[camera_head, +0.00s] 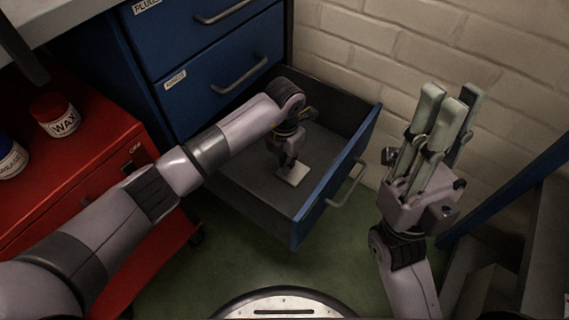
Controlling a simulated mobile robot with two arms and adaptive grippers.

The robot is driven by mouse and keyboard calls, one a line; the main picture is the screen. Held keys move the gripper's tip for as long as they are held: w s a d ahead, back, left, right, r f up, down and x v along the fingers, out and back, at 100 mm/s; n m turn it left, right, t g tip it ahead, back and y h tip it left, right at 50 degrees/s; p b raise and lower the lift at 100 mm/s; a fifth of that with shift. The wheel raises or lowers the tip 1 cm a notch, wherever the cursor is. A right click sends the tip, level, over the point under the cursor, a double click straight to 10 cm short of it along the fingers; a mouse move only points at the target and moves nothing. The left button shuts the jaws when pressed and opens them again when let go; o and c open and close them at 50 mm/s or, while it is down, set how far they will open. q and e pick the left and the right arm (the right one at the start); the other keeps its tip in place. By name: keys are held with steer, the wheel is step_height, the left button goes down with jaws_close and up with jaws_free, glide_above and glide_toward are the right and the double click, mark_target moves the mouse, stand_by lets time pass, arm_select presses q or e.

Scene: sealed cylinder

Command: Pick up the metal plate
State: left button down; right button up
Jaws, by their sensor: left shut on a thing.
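The metal plate (294,175) is a small pale square piece inside the open bottom drawer (248,196) of the blue cabinet. My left gripper (287,168) points down into the drawer and is shut on the plate at its near-left edge. Whether the plate touches the drawer floor I cannot tell. My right gripper (449,112) is raised at the right, fingers pointing up, apart from the drawer. Its fingers look close together, but I cannot tell whether they are open or shut.
The blue cabinet (190,50) has closed drawers above the open one. A red cabinet (85,150) at the left carries a WAX jar (56,115) and a blue-lidded jar (10,155). A brick wall (350,50) stands behind. Green floor (190,270) is clear in front.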

arm_select(q)
steer(key=shift+s+a+f, duration=0.1)
steer(key=shift+a+f, duration=0.05)
steer(key=shift+f, duration=0.05)
